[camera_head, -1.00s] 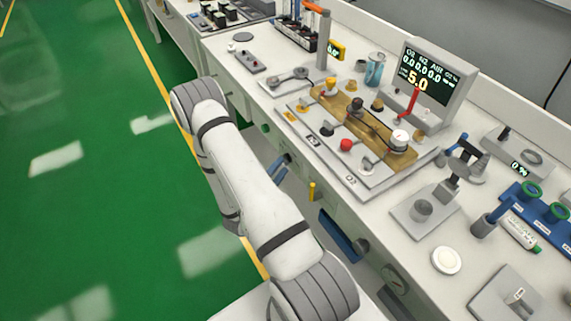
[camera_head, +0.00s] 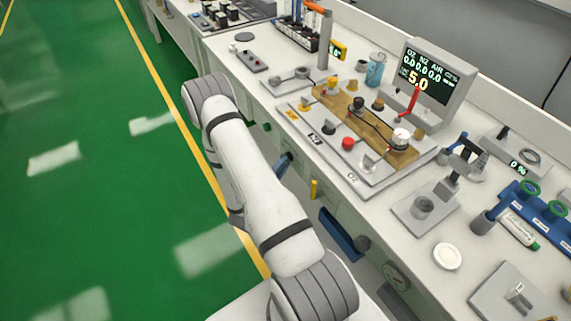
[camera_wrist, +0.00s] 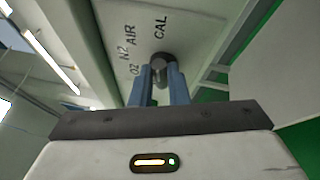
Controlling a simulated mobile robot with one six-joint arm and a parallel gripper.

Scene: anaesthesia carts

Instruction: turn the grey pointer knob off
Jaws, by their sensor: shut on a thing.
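The grey knob (camera_wrist: 162,66) sits on the white panel with the labels O2, N2, AIR and CAL, in the wrist view. My gripper (camera_wrist: 160,82) has its two blue fingers closed on either side of the knob. The knob's pointer is mostly hidden between the fingers, so I cannot tell which label it points at. In the head view, part of the blue fingers of my gripper (camera_head: 283,165) shows at the bench's front face, beside my arm. The knob cannot be made out clearly there.
A yellow peg (camera_head: 314,189) and a blue handle (camera_head: 341,235) stick out of the bench front near my gripper. A round gauge (camera_head: 396,276) is further right. Above stands a valve board (camera_head: 352,182) with a monitor (camera_head: 437,81). The green floor on the left is clear.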

